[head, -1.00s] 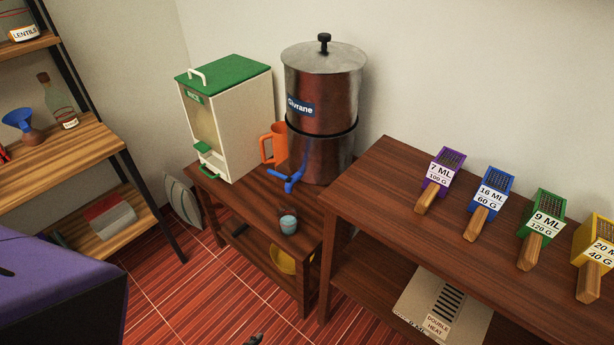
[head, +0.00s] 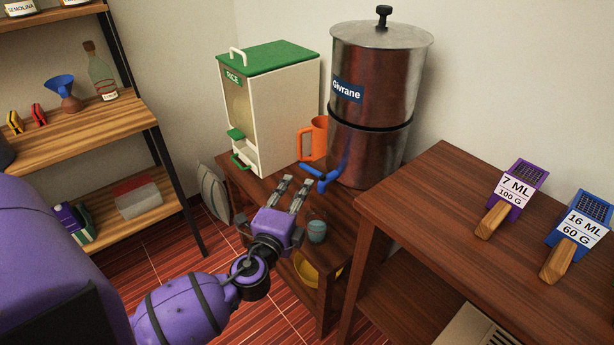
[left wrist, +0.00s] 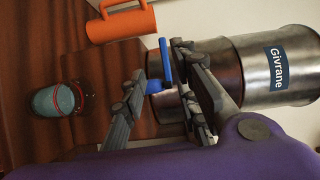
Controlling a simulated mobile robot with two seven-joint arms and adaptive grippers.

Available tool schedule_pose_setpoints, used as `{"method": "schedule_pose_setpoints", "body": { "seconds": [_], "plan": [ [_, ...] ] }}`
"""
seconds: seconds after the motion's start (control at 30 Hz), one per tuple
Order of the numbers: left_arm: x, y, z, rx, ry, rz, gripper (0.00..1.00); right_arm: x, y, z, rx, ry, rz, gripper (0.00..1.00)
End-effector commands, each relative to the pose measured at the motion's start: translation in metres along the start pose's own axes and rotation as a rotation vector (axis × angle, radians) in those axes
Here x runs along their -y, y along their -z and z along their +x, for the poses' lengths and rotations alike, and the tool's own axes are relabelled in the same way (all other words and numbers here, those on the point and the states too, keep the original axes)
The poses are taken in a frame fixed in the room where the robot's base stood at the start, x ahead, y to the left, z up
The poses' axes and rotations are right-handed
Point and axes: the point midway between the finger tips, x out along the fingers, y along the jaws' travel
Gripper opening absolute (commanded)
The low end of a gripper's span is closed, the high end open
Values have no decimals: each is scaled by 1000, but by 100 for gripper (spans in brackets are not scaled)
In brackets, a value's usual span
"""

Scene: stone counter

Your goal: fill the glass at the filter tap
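The steel filter urn (head: 372,90), labelled Givrane, stands on the low wooden table with a blue tap (head: 322,178) at its lower front. The glass (head: 316,232) stands upright near the table's front edge, in front of the tap and apart from it; its lower part looks teal. It also shows in the left wrist view (left wrist: 56,100). My left gripper (head: 296,181) is open and empty, left of the glass and in front of the tap. In the left wrist view the blue tap (left wrist: 164,66) shows beyond and between the fingers. My right gripper is out of view.
An orange mug (head: 313,140) and a white rice dispenser (head: 285,110) stand left of the urn. A yellow bowl (head: 303,268) sits on the shelf below. A higher counter (head: 420,200) with labelled scoops lies to the right. Shelves (head: 85,125) stand at the left.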

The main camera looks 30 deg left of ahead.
Motion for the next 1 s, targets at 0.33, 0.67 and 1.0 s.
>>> {"method": "schedule_pose_setpoints", "body": {
  "seconds": [0.33,0.67,1.0],
  "plan": [
    [10,-4,38,17,26,28,28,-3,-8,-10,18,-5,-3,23],
    [8,-5,75,17,22,26,28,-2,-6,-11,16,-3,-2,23],
    [7,-5,77,17,21,25,23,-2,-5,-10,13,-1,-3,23]
  ]
}}
